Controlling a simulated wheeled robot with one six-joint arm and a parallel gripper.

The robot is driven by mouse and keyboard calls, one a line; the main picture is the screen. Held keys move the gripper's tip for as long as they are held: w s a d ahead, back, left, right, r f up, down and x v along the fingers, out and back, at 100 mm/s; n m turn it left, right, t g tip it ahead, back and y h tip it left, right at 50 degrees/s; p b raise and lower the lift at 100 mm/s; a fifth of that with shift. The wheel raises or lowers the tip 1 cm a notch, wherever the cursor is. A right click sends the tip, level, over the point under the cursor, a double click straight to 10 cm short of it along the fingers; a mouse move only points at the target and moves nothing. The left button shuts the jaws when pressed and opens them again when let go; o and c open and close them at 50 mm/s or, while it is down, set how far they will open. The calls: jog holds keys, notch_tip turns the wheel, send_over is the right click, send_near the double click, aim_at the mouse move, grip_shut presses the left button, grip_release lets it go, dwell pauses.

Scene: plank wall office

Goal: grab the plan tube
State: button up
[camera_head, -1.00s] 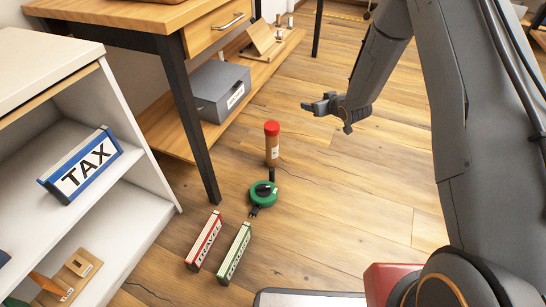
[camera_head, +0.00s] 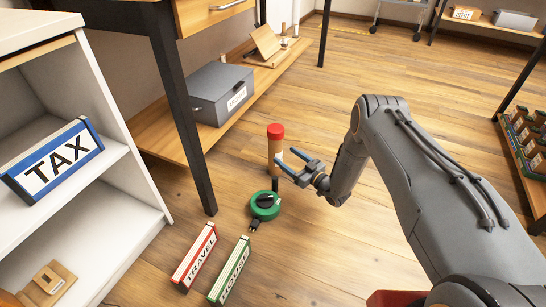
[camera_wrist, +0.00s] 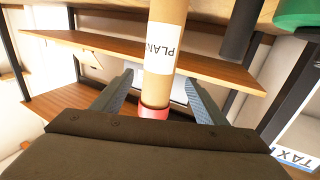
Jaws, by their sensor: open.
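The plan tube (camera_head: 275,152) is a brown cardboard tube with a red cap, standing upright on the wooden floor by the desk's lower shelf. In the wrist view the tube (camera_wrist: 160,75) shows a white label reading "PLAN" and its red cap near my gripper. My gripper (camera_head: 296,164) is open, with its fingers pointing at the tube from the right. In the wrist view the two fingers of my gripper (camera_wrist: 158,92) lie on either side of the tube, with a gap on each side. The tube's far end is out of the wrist view.
A green round reel (camera_head: 265,205) and a small dark upright object (camera_head: 275,183) stand just in front of the tube. Red TRAVEL (camera_head: 195,256) and green (camera_head: 230,271) binders lie nearer. A desk leg (camera_head: 184,110) and grey box (camera_head: 222,92) are left.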

aim_at(280, 153)
jog(key=shift+b+x, duration=0.4)
jog(key=shift+x, duration=0.45)
jog(key=shift+f+b+x, duration=0.15)
jog(key=shift+b+x, duration=0.45)
jog(key=shift+x, duration=0.4)
jog(key=shift+f+b+x, duration=0.2)
jog(key=shift+b+x, duration=0.45)
jog(key=shift+x, duration=0.35)
jog(key=shift+f+b+x, duration=0.15)
jog(key=shift+b+x, duration=0.45)
jog(key=shift+x, duration=0.4)
grip_shut()
